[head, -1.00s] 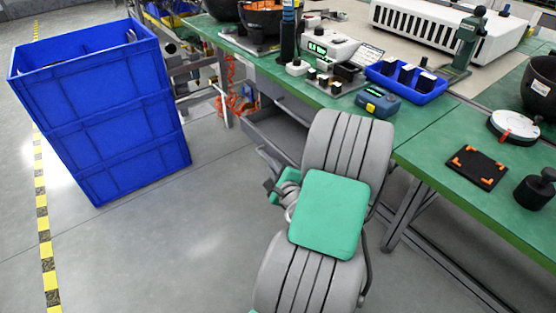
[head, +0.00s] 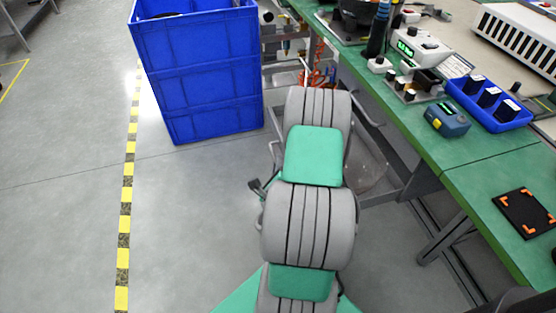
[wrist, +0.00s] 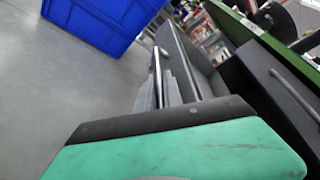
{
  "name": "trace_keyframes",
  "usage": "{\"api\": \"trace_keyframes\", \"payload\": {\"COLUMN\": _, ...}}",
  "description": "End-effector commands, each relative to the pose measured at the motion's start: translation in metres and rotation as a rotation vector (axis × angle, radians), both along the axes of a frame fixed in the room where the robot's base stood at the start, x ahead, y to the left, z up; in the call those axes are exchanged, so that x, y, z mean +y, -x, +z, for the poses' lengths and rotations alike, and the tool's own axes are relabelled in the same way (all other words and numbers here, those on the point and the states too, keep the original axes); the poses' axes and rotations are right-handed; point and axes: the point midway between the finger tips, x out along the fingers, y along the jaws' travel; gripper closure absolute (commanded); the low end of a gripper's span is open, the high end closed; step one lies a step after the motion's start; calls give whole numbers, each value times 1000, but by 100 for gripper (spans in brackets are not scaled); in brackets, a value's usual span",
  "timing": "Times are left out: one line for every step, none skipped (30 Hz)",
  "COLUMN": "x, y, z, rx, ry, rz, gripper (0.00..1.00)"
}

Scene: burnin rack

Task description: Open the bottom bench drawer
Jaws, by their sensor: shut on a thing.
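The bottom bench drawer (head: 372,172) stands pulled out from under the green bench in the head view, its grey inside partly showing behind my arm. In the wrist view its grey side and front (wrist: 195,62) run away from the camera, with a pale bar handle (wrist: 157,72) along it. My gripper (wrist: 165,92) is shut on the handle, its grey fingers partly hidden by the green and black wrist housing. In the head view my arm hides the gripper. A dark upper drawer (wrist: 270,88) with its own bar handle sits to the right in the wrist view.
A stack of blue crates (head: 200,75) stands on the floor left of the drawer, close to my arm. The green bench top (head: 440,150) carries a blue tray (head: 490,103) and instruments. The floor at left is clear, past a yellow-black line (head: 127,200).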

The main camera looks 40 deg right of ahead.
Motion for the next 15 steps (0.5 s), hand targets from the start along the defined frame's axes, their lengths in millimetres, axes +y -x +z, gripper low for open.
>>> {"api": "trace_keyframes", "payload": {"x": 0, "y": -1, "z": 0, "rx": -1, "ry": 1, "rz": -1, "gripper": 100}}
{"api": "trace_keyframes", "payload": {"x": 0, "y": -1, "z": 0, "rx": -1, "ry": 0, "rz": -1, "gripper": 100}}
{"api": "trace_keyframes", "payload": {"x": 0, "y": -1, "z": 0, "rx": -1, "ry": 0, "rz": -1, "gripper": 100}}
{"api": "trace_keyframes", "payload": {"x": 0, "y": -1, "z": 0, "rx": -1, "ry": 0, "rz": -1, "gripper": 100}}
{"api": "trace_keyframes", "payload": {"x": 0, "y": -1, "z": 0, "rx": -1, "ry": 0, "rz": -1, "gripper": 100}}
{"api": "trace_keyframes", "payload": {"x": 0, "y": -1, "z": 0, "rx": -2, "ry": 0, "rz": 0, "gripper": 100}}
{"api": "trace_keyframes", "payload": {"x": 0, "y": -1, "z": 0, "rx": -2, "ry": 0, "rz": 0, "gripper": 100}}
{"api": "trace_keyframes", "payload": {"x": 0, "y": -1, "z": 0, "rx": -2, "ry": 0, "rz": 0, "gripper": 100}}
{"api": "trace_keyframes", "payload": {"x": 1, "y": -1, "z": 0, "rx": -1, "ry": 1, "rz": 0, "gripper": 100}}
{"api": "trace_keyframes", "payload": {"x": 1, "y": -1, "z": 0, "rx": -1, "ry": 1, "rz": 0, "gripper": 100}}
{"api": "trace_keyframes", "payload": {"x": 1, "y": -1, "z": 0, "rx": -2, "ry": 1, "rz": 1, "gripper": 88}}
{"api": "trace_keyframes", "payload": {"x": 1, "y": -1, "z": 0, "rx": -2, "ry": 1, "rz": 1, "gripper": 84}}
{"api": "trace_keyframes", "payload": {"x": 1, "y": -1, "z": 0, "rx": -1, "ry": 1, "rz": 2, "gripper": 82}}
{"api": "trace_keyframes", "payload": {"x": 1, "y": -1, "z": 0, "rx": -1, "ry": 1, "rz": 2, "gripper": 80}}
{"api": "trace_keyframes", "payload": {"x": 1, "y": -1, "z": 0, "rx": -1, "ry": 1, "rz": 2, "gripper": 80}}
